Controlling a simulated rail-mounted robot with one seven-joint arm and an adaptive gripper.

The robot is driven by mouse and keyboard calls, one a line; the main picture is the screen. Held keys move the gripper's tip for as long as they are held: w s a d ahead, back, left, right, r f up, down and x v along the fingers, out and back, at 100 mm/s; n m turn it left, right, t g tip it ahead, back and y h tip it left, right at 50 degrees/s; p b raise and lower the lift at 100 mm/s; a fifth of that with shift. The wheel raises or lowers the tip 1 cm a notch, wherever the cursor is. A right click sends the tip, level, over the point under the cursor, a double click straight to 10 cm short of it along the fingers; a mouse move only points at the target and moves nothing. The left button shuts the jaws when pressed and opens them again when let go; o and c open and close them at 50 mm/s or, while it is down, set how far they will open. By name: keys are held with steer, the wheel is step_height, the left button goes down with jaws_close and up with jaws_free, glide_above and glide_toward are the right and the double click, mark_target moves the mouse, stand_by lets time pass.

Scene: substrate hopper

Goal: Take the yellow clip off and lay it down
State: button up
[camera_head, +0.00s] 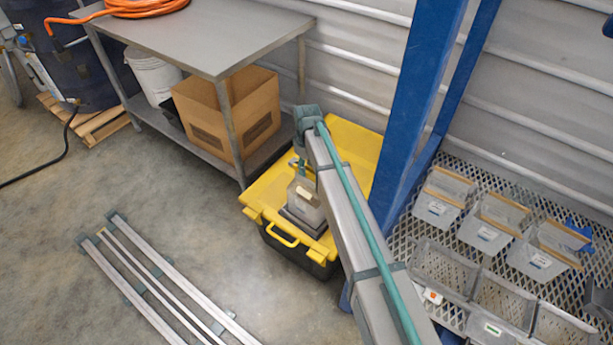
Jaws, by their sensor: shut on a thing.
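A pale grey, bin-like container (306,203) stands on a dark flat base (303,222) on top of a yellow-lidded box (352,145). My gripper (299,168) is small in the view, just above the container's top and partly hidden by my arm. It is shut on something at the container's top. The yellow clip is too small to make out there against the yellow lid. I cannot tell whether it is still touching the container.
A blue post (418,95) stands close right of my arm. A mesh rack (462,165) beyond it holds several grey bins. A steel table (205,38) with a cardboard box (225,112) beneath is behind left. Metal rails (160,285) lie on the floor.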

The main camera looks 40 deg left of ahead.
step_height(320, 180, up, 4)
steer(key=shift+f, duration=0.2)
step_height(320, 180, up, 7)
steer(key=p, duration=0.4)
stand_by(0.7)
stand_by(0.3)
